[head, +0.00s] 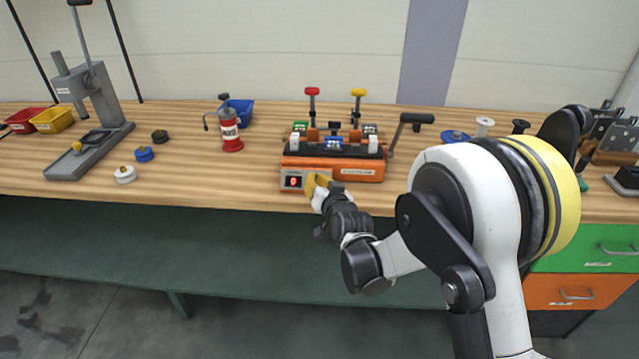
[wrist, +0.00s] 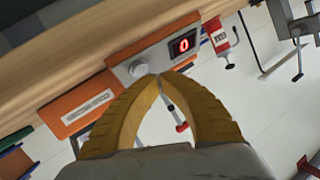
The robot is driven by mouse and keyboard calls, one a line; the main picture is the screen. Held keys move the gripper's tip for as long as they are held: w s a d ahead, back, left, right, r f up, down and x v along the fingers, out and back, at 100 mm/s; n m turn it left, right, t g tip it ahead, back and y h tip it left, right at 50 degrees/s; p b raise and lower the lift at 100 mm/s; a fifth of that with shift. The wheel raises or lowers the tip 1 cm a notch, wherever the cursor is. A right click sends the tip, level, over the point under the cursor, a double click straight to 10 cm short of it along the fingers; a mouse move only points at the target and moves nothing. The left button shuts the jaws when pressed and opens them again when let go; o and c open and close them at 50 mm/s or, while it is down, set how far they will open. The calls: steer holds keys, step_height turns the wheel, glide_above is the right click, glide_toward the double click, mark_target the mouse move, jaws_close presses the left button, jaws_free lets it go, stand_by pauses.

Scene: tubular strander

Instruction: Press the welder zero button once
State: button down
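The orange welder (head: 330,167) stands at the front edge of the wooden bench. Its grey front panel carries a small display (head: 294,182); in the wrist view the display (wrist: 183,45) shows a red 0. A round pale button (wrist: 138,68) sits beside the display, and I take it for the zero button. My gripper (head: 316,182) has its yellow fingers in front of the panel and hides the button in the head view. In the wrist view the fingertips (wrist: 159,77) meet, with nothing between them. They appear very close to the button; I cannot tell whether they touch it.
A red bottle-like tool (head: 231,135) and a blue bin (head: 240,112) stand left of the welder. A grey lever press (head: 90,105) and several small spools are further left. The welder's black-handled lever (head: 408,121) rises at its right. Coloured drawers (head: 590,248) are below right.

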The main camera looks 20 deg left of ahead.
steer(key=shift+r, duration=0.1)
steer(key=s+r, duration=0.1)
steer(key=s+r+p, duration=0.1)
steer(key=s+r, duration=0.1)
steer(key=shift+s+d+r+p, duration=0.2)
steer(key=shift+d+p, duration=0.1)
steer(key=shift+d, duration=0.1)
stand_by(0.5)
steer(key=s+d+r+g+h, duration=0.1)
steer(key=s+d+r+h, duration=0.15)
steer(key=d, duration=0.45)
steer(key=s+d+r+m+h, duration=0.1)
steer(key=d+r, duration=0.3)
steer(key=d, duration=0.4)
steer(key=s+d+r+g+h, duration=0.1)
steer(key=s+d+r, duration=0.15)
steer(key=d, duration=0.45)
steer(key=s+d+f+m+g+h, duration=0.1)
steer(key=s+d+h, duration=0.1)
steer(key=s+d, duration=0.7)
steer(key=s+d+f+m+g+h, duration=0.1)
steer(key=s+d+g+h, duration=0.1)
steer(key=s+d, duration=0.8)
steer(key=s, duration=0.4)
steer(key=shift+s+d+f+g, duration=0.2)
steer(key=shift+d+f+g, duration=0.05)
steer(key=shift+g, duration=0.05)
